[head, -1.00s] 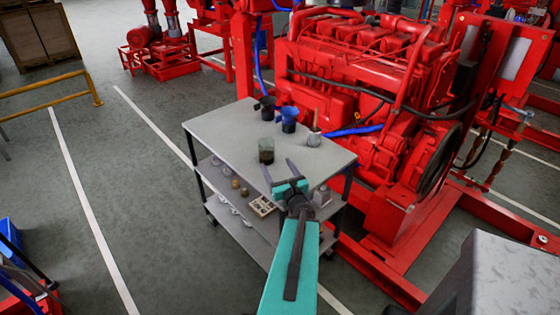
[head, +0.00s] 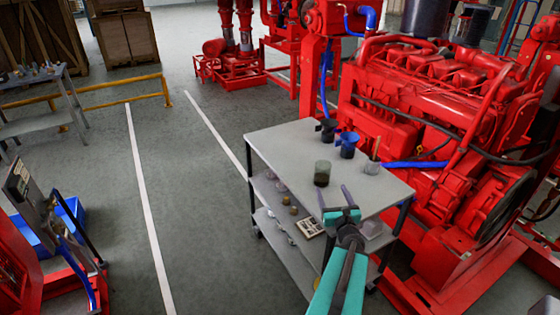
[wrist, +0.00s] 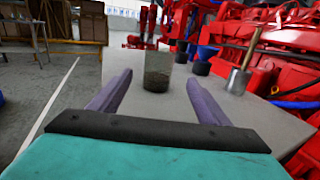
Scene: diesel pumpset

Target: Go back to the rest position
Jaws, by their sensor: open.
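My gripper (head: 337,197) is open and empty, held over the front edge of the grey cart (head: 282,142) in the head view. In the wrist view, the two purple fingers of my gripper (wrist: 156,95) are spread wide. A glass beaker with dark contents (head: 321,174) stands upright on the cart top, beyond the fingertips and apart from them. The beaker also shows in the wrist view (wrist: 158,72), framed between the fingers.
The red diesel engine (head: 430,110) is close behind the cart. Open floor (head: 200,190) lies to the left.

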